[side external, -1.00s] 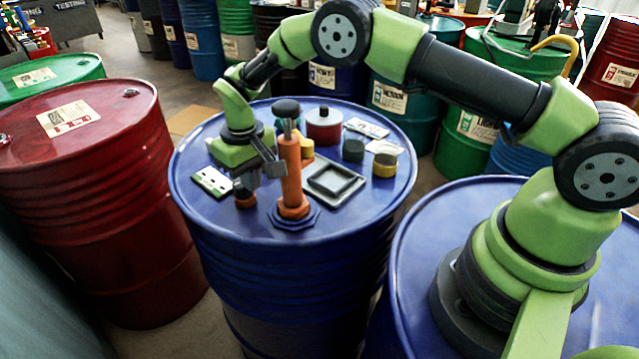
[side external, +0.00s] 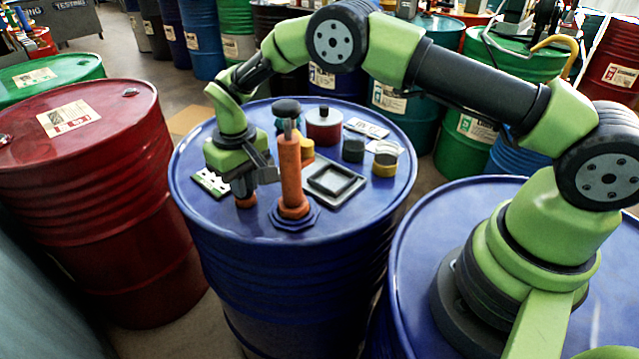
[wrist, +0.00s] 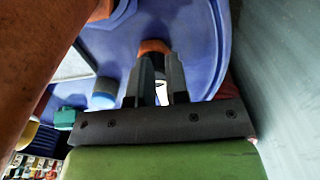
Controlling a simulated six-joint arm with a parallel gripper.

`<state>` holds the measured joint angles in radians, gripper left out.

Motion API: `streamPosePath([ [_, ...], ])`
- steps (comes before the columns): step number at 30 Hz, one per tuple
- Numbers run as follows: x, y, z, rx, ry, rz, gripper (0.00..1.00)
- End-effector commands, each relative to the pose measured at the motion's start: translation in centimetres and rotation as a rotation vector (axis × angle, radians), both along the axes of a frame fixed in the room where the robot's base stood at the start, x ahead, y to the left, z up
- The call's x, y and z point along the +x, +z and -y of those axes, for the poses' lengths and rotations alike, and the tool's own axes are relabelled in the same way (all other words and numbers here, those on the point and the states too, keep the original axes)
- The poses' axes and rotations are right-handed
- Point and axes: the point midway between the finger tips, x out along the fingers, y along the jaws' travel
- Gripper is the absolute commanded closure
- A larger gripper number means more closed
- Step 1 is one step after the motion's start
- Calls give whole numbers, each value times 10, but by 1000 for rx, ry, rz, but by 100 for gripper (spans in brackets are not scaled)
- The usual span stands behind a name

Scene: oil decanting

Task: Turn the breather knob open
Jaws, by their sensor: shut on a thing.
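The breather stands upright on the blue drum top (side external: 335,225), left of a tall orange column (side external: 291,180). Its orange base (side external: 246,202) shows below my gripper (side external: 242,187); its dark knob is mostly hidden by the jaws. My gripper comes down from above and is shut on the breather knob. In the wrist view my gripper's two dark fingers (wrist: 158,66) point at the orange breather base (wrist: 153,47), one on each side. The knob's turn angle cannot be made out.
The orange column stands close to the gripper's right. A grey tray (side external: 313,191), a yellow-banded cylinder (side external: 384,168), a dark cylinder (side external: 353,150) and a red canister (side external: 324,129) stand farther right and back. A white-and-green card (side external: 209,183) lies left. The front drum top is clear.

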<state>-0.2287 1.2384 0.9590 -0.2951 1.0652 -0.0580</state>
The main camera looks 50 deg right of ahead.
Motion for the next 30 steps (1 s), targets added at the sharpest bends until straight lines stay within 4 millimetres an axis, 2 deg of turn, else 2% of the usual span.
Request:
streamPosePath([
  [1, -13, -13, -4, 1, 3, -44, 100],
  [5, -15, -11, -5, 0, 0, -47, 100],
  [18, -13, 42, -3, 0, -5, -38, 100],
  [22, -12, 50, -3, 0, -5, -37, 100],
  [30, -12, 51, -2, -1, -5, -36, 100],
])
